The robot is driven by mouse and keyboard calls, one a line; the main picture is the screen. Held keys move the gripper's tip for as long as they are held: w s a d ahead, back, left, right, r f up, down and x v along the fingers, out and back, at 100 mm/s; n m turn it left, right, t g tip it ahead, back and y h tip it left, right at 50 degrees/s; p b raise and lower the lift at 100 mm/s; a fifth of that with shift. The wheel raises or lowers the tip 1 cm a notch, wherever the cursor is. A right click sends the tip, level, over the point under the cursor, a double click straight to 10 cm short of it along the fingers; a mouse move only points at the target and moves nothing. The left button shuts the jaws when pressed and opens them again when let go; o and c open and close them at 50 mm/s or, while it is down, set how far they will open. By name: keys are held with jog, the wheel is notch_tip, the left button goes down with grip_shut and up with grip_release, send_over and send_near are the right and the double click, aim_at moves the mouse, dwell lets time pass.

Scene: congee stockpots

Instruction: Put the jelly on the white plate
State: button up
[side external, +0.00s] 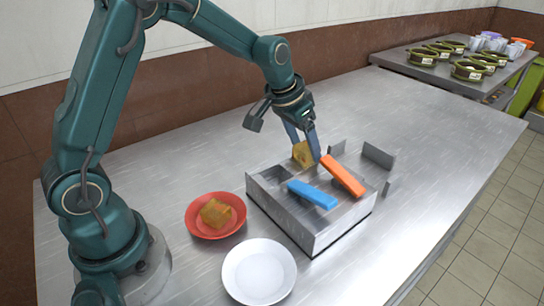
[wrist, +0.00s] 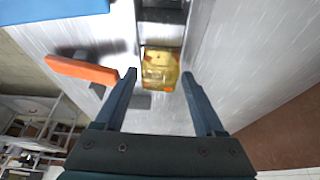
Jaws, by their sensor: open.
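A yellow-amber translucent jelly block (side external: 302,154) is at the back side of the metal box, partly hidden by my fingers; in the wrist view the jelly (wrist: 160,70) shows between and ahead of my fingertips. A second amber-brown block (side external: 215,212) sits in a red plate. The white plate (side external: 259,272) is empty, at the front of the table. My gripper (side external: 308,148) is open and points down at the jelly; its two spread fingers also show in the wrist view (wrist: 159,76). I see no clear contact with the jelly.
The metal box (side external: 325,233) carries a blue bar (side external: 312,194) and an orange bar (side external: 343,176), with upright metal flaps (side external: 378,155) behind. The red plate (side external: 190,222) is left of the box. Green pots (side external: 468,71) stand on a far table. The table's back right is clear.

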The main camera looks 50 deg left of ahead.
jog(key=shift+w+f, duration=0.1)
jog(key=shift+f, duration=0.1)
grip_shut()
